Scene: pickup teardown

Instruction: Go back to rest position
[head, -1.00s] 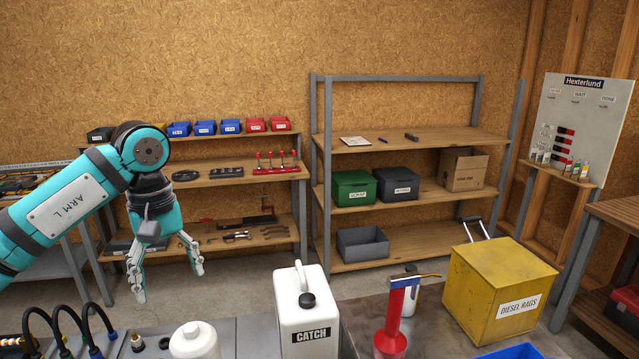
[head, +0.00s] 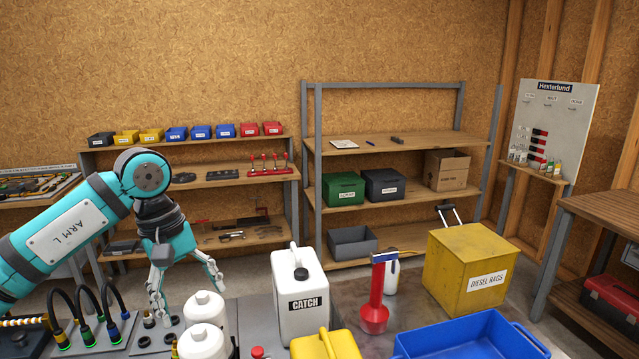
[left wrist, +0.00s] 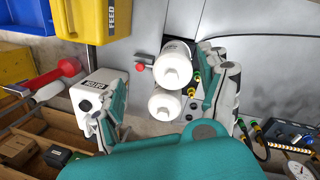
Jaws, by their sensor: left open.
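My left gripper (head: 187,290) is open and empty, pointing down above the grey bench at the left of the head view. In the left wrist view its two fingers (left wrist: 165,105) are spread wide, with two white bottles visible between and beyond them. The white bottles (head: 207,315) stand on the bench, just right of the gripper in the head view. A white CATCH jug (head: 300,300) stands further right. My right gripper is not in view.
A yellow FEED can (head: 325,345), a red funnel (head: 374,305), a blue bin (head: 470,338) and a yellow DIESEL RAGS box (head: 465,270) stand to the right. Black hoses (head: 85,310) rise at the left. Shelves (head: 400,140) line the back wall.

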